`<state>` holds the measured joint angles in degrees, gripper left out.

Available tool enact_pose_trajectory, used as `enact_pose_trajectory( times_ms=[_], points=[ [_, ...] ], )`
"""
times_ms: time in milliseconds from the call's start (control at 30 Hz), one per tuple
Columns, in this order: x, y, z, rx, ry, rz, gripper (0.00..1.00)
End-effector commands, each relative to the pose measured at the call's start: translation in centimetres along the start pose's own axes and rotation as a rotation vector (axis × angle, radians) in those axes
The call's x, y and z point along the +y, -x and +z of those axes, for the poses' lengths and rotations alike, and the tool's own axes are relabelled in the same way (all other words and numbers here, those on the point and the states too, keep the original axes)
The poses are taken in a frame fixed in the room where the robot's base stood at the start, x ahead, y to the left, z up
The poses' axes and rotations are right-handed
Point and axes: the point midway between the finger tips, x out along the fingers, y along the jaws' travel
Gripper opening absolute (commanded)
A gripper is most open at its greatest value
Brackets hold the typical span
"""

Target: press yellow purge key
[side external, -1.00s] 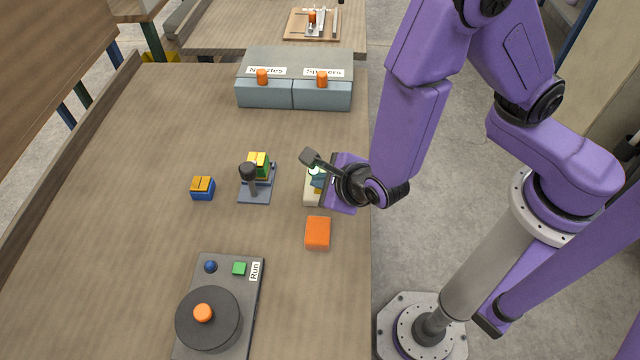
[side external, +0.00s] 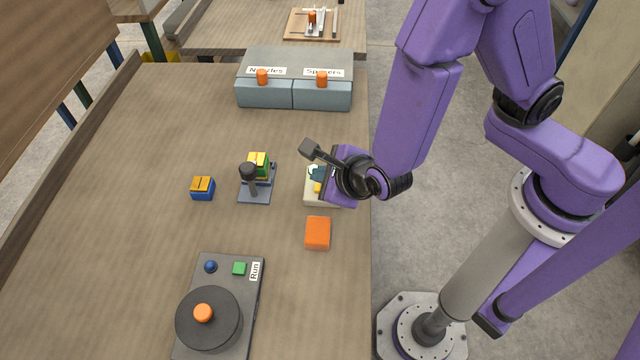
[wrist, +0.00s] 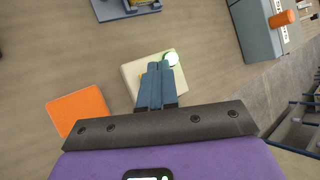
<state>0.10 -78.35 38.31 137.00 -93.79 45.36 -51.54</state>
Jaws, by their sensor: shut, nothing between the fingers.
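A small cream panel (side external: 309,199) lies near the right edge of the table, and in the wrist view (wrist: 133,88). Its yellow key (side external: 317,188) shows beside my fingers in the side view. In the wrist view only a sliver of yellow shows at the left of the fingers, which cover the rest. A glowing white-green round part (wrist: 171,58) sits at the panel's far corner. My gripper (wrist: 160,66) is shut and empty, its blue fingers over the panel. The side view also shows its fingers (side external: 322,174); I cannot tell whether they touch the panel.
An orange block (side external: 317,232) lies just in front of the panel. A grey stand (side external: 257,188) with a dark knob and a blue block (side external: 202,188) are to the left. A Run console (side external: 220,280) is at front left; grey drawers (side external: 293,75) stand behind.

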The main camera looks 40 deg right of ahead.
Motion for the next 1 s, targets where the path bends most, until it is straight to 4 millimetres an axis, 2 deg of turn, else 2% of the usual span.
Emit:
enact_pose_trajectory(
  times_ms=[533, 1000],
  points=[
    [-2.2, 3.1, 2.3, -0.002, -0.003, 0.001, 0.00],
    [-2.5, 3.4, 2.5, 0.000, 0.000, 0.000, 0.00]
  ],
)
